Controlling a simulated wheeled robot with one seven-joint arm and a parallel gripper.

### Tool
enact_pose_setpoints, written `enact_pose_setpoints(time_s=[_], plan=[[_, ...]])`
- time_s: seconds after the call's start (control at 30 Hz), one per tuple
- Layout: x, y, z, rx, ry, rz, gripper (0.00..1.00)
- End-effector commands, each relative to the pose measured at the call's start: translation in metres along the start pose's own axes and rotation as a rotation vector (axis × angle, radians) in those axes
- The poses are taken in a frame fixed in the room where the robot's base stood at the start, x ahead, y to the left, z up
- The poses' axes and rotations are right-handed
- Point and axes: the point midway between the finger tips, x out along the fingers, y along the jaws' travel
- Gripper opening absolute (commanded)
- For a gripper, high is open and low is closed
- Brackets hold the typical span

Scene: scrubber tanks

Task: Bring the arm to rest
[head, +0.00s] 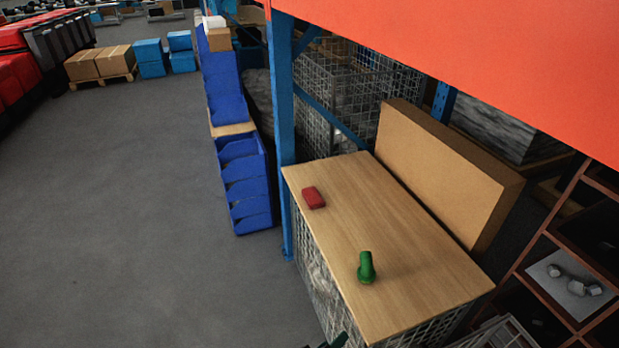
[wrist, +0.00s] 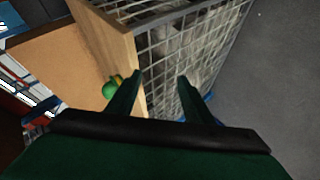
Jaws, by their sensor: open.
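My gripper (wrist: 160,78) is open and shows in the wrist view, its two dark green fingers apart with nothing between them. It points at the edge of the wooden top (wrist: 119,35) and the wire mesh side below it. A green object (head: 366,268) stands on the wooden top (head: 400,225) in the head view. It also shows in the wrist view (wrist: 110,90), beside the left finger and partly hidden by it. A dark tip at the bottom edge of the head view may be part of my arm.
A red block (head: 313,197) lies on the wooden top, with a large cardboard box (head: 445,175) along its back. A blue post (head: 282,110) and blue bins (head: 245,185) stand to the left. An orange beam (head: 480,55) crosses above. The grey floor (head: 140,190) at left is clear.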

Motion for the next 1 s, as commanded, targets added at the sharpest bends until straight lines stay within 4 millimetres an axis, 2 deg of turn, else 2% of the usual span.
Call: enact_pose_setpoints(time_s=[0.03,0.2,0.37,0.5,0.77,1.0], plan=[[-0.005,-0.012,0.013,0.006,0.027,-0.027,0.47],[-0.029,-0.042,0.039,0.066,0.145,-0.110,0.47],[-0.061,-0.061,0.061,0.146,0.248,-0.182,0.47],[-0.095,-0.069,0.078,0.233,0.329,-0.236,0.47],[-0.166,-0.060,0.104,0.429,0.464,-0.308,0.47],[-0.230,-0.028,0.121,0.621,0.563,-0.328,0.47]])
